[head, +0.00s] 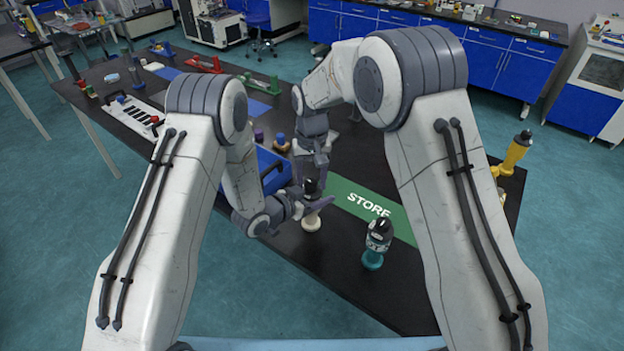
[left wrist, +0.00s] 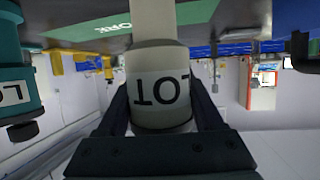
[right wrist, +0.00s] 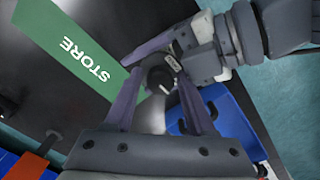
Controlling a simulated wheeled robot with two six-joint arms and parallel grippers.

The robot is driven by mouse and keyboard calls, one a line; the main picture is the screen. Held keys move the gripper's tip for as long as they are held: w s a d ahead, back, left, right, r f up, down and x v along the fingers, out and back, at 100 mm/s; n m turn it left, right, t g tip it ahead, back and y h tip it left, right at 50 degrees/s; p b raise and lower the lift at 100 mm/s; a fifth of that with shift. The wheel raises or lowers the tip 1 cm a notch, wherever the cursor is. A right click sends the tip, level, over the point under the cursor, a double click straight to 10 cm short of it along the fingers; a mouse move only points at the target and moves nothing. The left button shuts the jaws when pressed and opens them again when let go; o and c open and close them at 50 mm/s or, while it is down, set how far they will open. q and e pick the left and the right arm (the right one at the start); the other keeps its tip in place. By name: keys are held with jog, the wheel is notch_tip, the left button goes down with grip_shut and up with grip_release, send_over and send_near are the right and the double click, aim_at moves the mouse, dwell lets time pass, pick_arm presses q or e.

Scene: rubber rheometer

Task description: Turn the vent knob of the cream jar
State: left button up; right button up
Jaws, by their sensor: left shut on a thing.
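The cream jar (head: 311,221), with a black top (head: 311,187), stands at the front of the dark bench in the head view. My left gripper (head: 309,207) is shut around its body from the left. In the left wrist view the jar (left wrist: 160,88) shows upside down, with a "LOT" label between the fingers. My right gripper (head: 316,172) is above the jar, pointing down. In the right wrist view its fingers are spread, with the black knob (right wrist: 158,76) between them and a visible gap on each side. The jar's lower body is mostly hidden there.
A teal jar with a black top (head: 374,259) stands to the right. A green STORE mat (head: 345,190) lies behind the cream jar. A blue case (head: 273,170) is close on the left. A yellow object (head: 515,152) stands at the bench's right end.

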aim_at(312, 183)
pick_arm(q)
jog(key=shift+d, duration=0.15)
pick_arm(e)
jog(key=shift+a+r, duration=0.1)
jog(key=shift+a, duration=0.05)
pick_arm(q)
jog(key=shift+s, duration=0.1)
pick_arm(e)
jog(key=shift+r, duration=0.25)
notch_tip(312, 183, up, 11)
jog(key=shift+r, duration=0.15)
pick_arm(q)
jog(key=o, duration=1.5)
jog(key=shift+o, duration=0.2)
